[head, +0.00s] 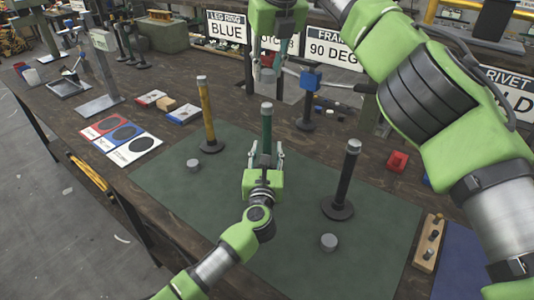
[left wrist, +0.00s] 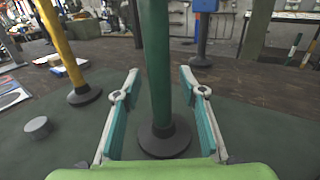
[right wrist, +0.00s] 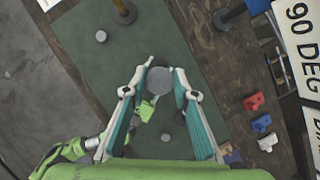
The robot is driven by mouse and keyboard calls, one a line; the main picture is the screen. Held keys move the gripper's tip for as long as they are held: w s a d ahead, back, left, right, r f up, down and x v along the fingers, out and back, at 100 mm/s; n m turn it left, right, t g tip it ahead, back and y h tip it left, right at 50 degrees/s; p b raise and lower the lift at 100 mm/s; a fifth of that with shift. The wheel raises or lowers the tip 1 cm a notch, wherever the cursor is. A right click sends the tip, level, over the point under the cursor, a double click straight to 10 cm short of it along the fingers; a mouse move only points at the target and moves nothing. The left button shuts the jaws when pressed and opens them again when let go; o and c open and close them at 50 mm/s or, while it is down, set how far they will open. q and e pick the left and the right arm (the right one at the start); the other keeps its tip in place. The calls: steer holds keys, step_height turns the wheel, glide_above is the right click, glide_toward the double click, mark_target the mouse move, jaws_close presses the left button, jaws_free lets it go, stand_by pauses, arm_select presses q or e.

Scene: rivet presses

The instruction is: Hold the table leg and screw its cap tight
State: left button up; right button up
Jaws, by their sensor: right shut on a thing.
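The green table leg (head: 266,128) stands upright on a dark round base on the green mat, with a grey top end. It also shows in the left wrist view (left wrist: 155,65). My left gripper (head: 266,154) is open at the leg, with a finger to either side and gaps between fingers and leg. My right gripper (head: 267,76) is above the leg, pointing down, shut on a grey round cap (right wrist: 159,80). The cap is apart from the leg's top in the head view. In the right wrist view the cap hides the leg's top.
A yellow leg (head: 207,115) stands to the left and a black leg (head: 345,180) to the right. Two loose grey caps (head: 193,165) (head: 328,242) lie on the mat (head: 240,225). Signs and a blue-headed stand (head: 310,80) are behind. The mat's front is mostly clear.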

arm_select(q)
jaws_close()
arm_select(e)
glide_above(266, 103)
steer(key=s, duration=0.1)
steer(key=shift+d+f, duration=0.2)
steer(key=shift+f, duration=2.25)
steer(key=shift+f, duration=0.9)
steer(key=shift+f, duration=0.6)
